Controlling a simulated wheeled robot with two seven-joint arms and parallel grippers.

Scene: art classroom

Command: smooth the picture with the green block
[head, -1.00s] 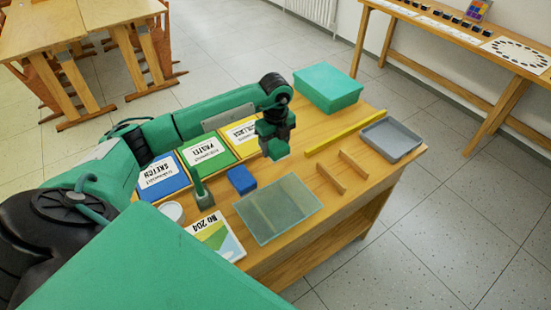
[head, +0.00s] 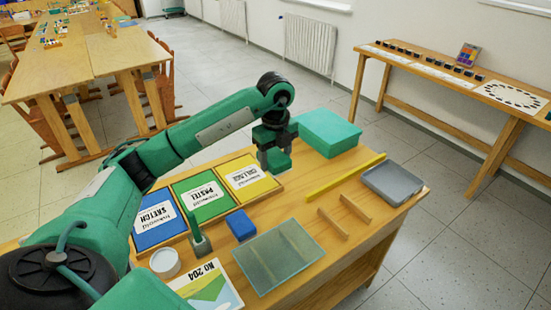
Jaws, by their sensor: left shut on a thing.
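My left gripper (head: 276,153) is shut on a small green block (head: 279,163) and holds it above the table, right of the yellow panel. A translucent greenish sheet (head: 282,256) lies right of the picture. My right gripper is not in view.
On the table (head: 345,250) are a blue block (head: 241,225), a green upright-handled tool (head: 199,239), a white round dish (head: 165,262), blue, green and yellow panels, a teal box (head: 330,132), a yellow bar (head: 347,177), two wooden strips and a grey tray (head: 395,184).

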